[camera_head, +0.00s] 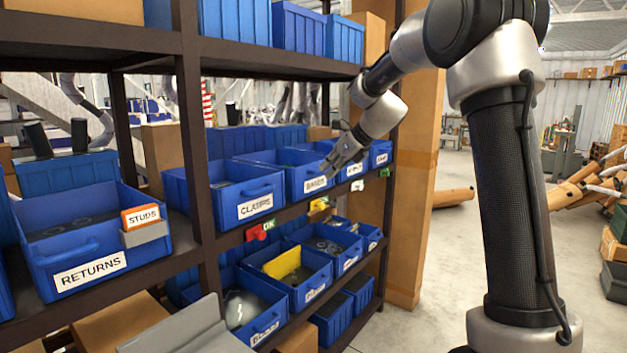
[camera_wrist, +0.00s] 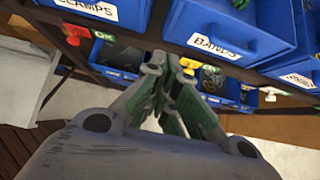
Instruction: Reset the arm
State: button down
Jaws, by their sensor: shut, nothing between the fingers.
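My gripper (camera_head: 337,168) hangs at the end of my bent arm in the head view, in front of the blue bin labelled BANDS (camera_head: 313,182). Its fingers point down and to the left, toward the shelf front. In the wrist view my gripper (camera_wrist: 163,60) has its fingertips together with nothing between them. The BANDS bin (camera_wrist: 222,45) shows above and to the right of the fingertips there. I cannot tell whether the gripper touches the bin or shelf.
A dark shelf holds blue bins, among them CLAMPS (camera_head: 256,207) and RETURNS (camera_head: 90,270), with an orange STUDS card (camera_head: 141,217). Open floor (camera_head: 425,290) lies right.

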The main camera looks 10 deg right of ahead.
jog(key=s+d+f+n+g+h, duration=0.25)
jog(key=s+f+n, duration=0.35)
jog(key=s+n, duration=0.65)
jog(key=s+d+n+h, duration=0.1)
jog(key=s+d+n, duration=0.2)
jog(key=s+n, duration=0.5)
jog(key=s+d+r+n+h, duration=0.1)
jog(key=s+d+n, duration=0.3)
jog(key=s, duration=1.8)
jog(key=shift+s+r+n+h, duration=0.25)
jog(key=shift+n+h, duration=0.3)
jog(key=shift+n, duration=1.3)
